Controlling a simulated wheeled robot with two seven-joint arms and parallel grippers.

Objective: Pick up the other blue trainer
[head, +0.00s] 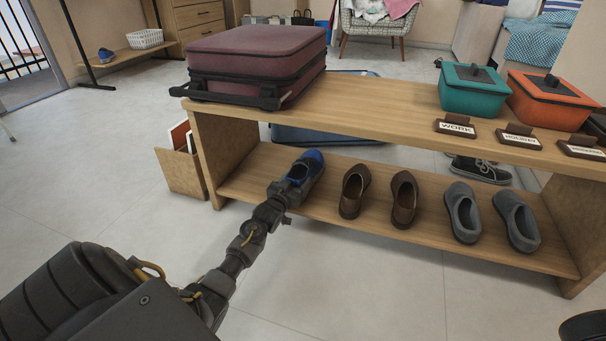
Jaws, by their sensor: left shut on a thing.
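One blue trainer (312,164) is at the left end of the lower shelf of the wooden bench, in line with the other shoes. My left gripper (286,191) reaches in from the front and is shut on this trainer at its near end. The gripper's fingers are hard to make out against the shoe. I cannot tell whether the trainer rests on the shelf or is slightly above it. The other blue trainer (106,55) sits far back at the left on a low wooden rack shelf (134,56). My right gripper is not in view.
Brown shoes (354,191) and grey shoes (463,212) stand to the right on the bench's lower shelf (330,213). A maroon suitcase (257,52), teal box (470,88) and orange box (552,100) sit on top. A white basket (145,38) is beside the far trainer. Floor at left is clear.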

